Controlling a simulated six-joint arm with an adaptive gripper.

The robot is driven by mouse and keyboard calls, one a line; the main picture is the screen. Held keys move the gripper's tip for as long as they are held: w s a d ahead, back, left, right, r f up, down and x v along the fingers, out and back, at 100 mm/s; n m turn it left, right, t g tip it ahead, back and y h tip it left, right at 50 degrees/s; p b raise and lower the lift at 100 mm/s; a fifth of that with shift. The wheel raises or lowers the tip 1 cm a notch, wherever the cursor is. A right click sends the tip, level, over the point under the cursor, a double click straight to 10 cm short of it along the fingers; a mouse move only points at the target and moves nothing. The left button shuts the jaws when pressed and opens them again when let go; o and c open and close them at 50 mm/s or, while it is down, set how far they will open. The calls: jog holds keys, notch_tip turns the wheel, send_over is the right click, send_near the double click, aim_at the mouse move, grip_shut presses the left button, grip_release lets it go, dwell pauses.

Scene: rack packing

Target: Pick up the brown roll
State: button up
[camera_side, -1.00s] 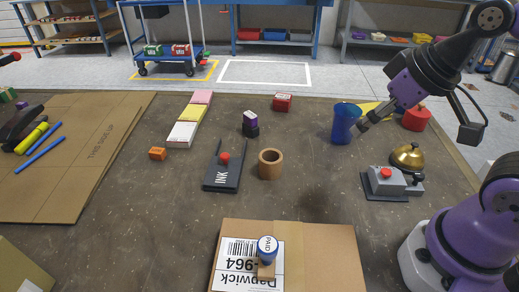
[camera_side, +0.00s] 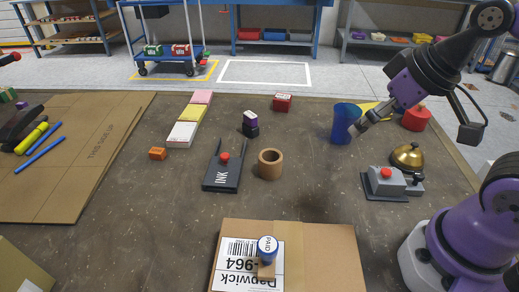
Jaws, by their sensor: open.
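The brown roll (camera_side: 270,164) stands upright on the dark table near the middle, its round hollow facing up. My gripper (camera_side: 354,132) is up and to the right of the roll, in front of or beside the blue cup (camera_side: 343,122). It is open, with nothing seen between its fingers. I cannot tell whether it touches the cup.
A grey box with a red button (camera_side: 386,180) and a brass bell (camera_side: 408,157) stand right of the roll. A cardboard box (camera_side: 330,250) with a PAID stamp (camera_side: 267,250) lies in front. The table between roll and cup is clear.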

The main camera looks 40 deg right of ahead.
jog(key=g, duration=0.1)
send_near(272, 156)
jog(key=s+d+r, duration=0.1)
jog(key=s+r, duration=0.1)
jog(key=w+f, duration=0.1)
jog(key=f, duration=0.1)
jog(key=w+a+f, duration=0.1)
jog(key=f, duration=0.1)
jog(key=w+f, duration=0.1)
jog(key=f, duration=0.1)
jog(key=shift+w+a+f, duration=0.2)
jog(key=shift+w+a, duration=0.1)
jog(key=shift+w, duration=0.05)
jog(key=shift+d+x, duration=0.2)
jog(key=shift+x, duration=2.8)
jog(key=c, duration=1.3)
